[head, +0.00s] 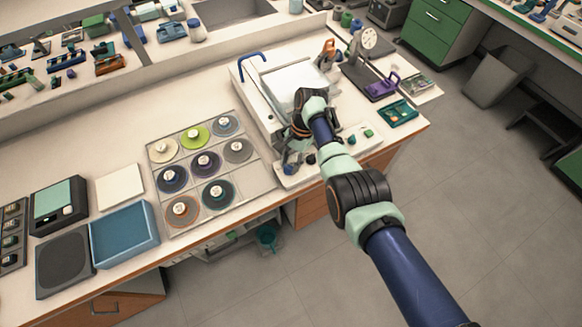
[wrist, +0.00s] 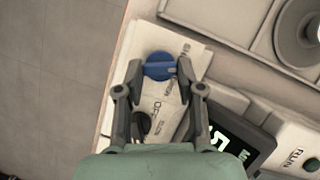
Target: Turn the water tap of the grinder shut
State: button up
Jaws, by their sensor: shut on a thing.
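The grinder (head: 262,98) is a white bench machine at the back of the bench, with a blue bent pipe (head: 250,57) at its back left. In the wrist view, the water tap is a round blue knob (wrist: 158,66) with a raised bar, on a white labelled panel (wrist: 197,62). My gripper (wrist: 160,72) has one finger on each side of the blue knob and is shut on it. In the head view, my gripper (head: 291,163) is low at the grinder's front left corner; the knob is too small to make out there.
A black knob (wrist: 140,125) sits just below the tap, beside printed "OFF". A dark display (wrist: 236,142) and a green RUN button (wrist: 312,164) lie to the right. A tray of discs (head: 264,178) stands close left of the grinder. A purple-handled device (head: 380,88) stands to the right.

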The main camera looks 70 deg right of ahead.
jog(key=n+b, duration=0.1)
jog(key=n+g+b, duration=0.1)
jog(key=n+b, duration=0.1)
jog(key=shift+w+f, duration=0.15)
jog(key=shift+f, duration=0.1)
jog(key=shift+r+n+g+b, duration=0.15)
jog(key=shift+n+g+b, duration=0.25)
jog(key=shift+n+b, duration=0.4)
jog(key=shift+r, duration=0.1)
jog(key=o, duration=1.1)
jog(key=shift+o, duration=0.2)
